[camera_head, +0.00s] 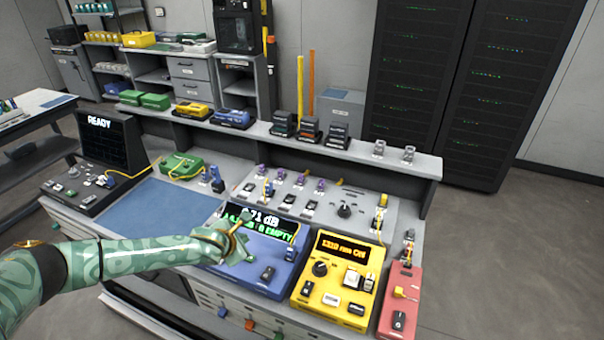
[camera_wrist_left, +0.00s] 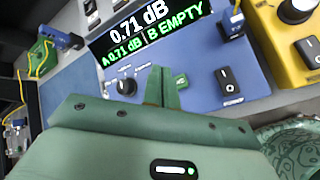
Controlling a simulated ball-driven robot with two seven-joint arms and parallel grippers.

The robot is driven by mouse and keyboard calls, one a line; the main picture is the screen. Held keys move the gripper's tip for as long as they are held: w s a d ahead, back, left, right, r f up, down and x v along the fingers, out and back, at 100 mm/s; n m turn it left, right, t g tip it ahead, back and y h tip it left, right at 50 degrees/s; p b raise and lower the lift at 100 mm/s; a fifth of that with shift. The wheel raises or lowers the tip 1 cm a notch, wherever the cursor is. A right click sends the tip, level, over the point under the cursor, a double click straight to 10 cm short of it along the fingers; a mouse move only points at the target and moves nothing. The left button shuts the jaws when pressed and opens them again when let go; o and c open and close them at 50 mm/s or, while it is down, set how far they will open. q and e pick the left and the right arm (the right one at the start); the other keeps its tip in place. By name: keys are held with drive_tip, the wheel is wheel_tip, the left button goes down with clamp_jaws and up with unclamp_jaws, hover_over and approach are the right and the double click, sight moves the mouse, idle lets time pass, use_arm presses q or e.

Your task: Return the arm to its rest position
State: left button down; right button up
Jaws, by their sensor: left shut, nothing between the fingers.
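My left arm comes in from the left in the head view, and its gripper (camera_head: 238,238) is over the front of the blue meter (camera_head: 270,255). In the left wrist view the two green fingers (camera_wrist_left: 163,88) are pressed together with nothing between them, in front of the blue meter's panel (camera_wrist_left: 205,97). The meter's screen (camera_wrist_left: 150,35) reads 0.71 dB, A 0.71 dB and B EMPTY. The fingertips are close to the panel between its knob (camera_wrist_left: 126,86) and the green label; I cannot tell whether they touch it. My right gripper is not in view.
A yellow unit (camera_head: 335,270) and a red unit (camera_head: 401,300) stand right of the blue meter. A blue mat (camera_head: 165,205) lies bare to the left. The splicer (camera_head: 95,160) with a READY screen is at the far left. A raised shelf (camera_head: 270,133) runs behind.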

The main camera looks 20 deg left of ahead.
use_arm(q)
drive_tip(key=s+d+n, duration=0.2)
drive_tip(key=d, duration=0.2)
drive_tip(key=s+d+f+n+h, duration=0.1)
drive_tip(key=s+d, duration=0.1)
drive_tip(key=d, duration=0.2)
drive_tip(key=s+d+n+h, duration=0.1)
drive_tip(key=d+n, duration=0.1)
drive_tip(key=d, duration=0.3)
drive_tip(key=shift+s+f+n, duration=0.15)
drive_tip(key=shift+s+n, duration=0.15)
drive_tip(key=shift+s, duration=0.1)
drive_tip(key=s+d+r+n, duration=0.6)
drive_tip(key=s+n, duration=0.3)
drive_tip(key=n, duration=0.5)
drive_tip(key=s+a+r+n+g+y, duration=0.25)
drive_tip(key=s+a+n+y, duration=0.45)
drive_tip(key=s+a+n, duration=0.8)
drive_tip(key=s+d+f+n+g+h+b, duration=0.1)
drive_tip(key=d+f+n+h, duration=0.1)
drive_tip(key=f, duration=1.2)
drive_tip(key=s+d+f+n+g+h+b, duration=0.1)
drive_tip(key=d+f+g+h+b, duration=0.1)
drive_tip(key=f, duration=1.2)
drive_tip(key=s+f+n+g+h+b, duration=0.1)
drive_tip(key=s+f+n+g+b, duration=0.1)
drive_tip(key=s+f, duration=1.6)
drive_tip(key=shift+s+d+n+g, duration=0.2)
drive_tip(key=shift+s+n+g, duration=0.15)
drive_tip(key=shift+s+n, duration=0.5)
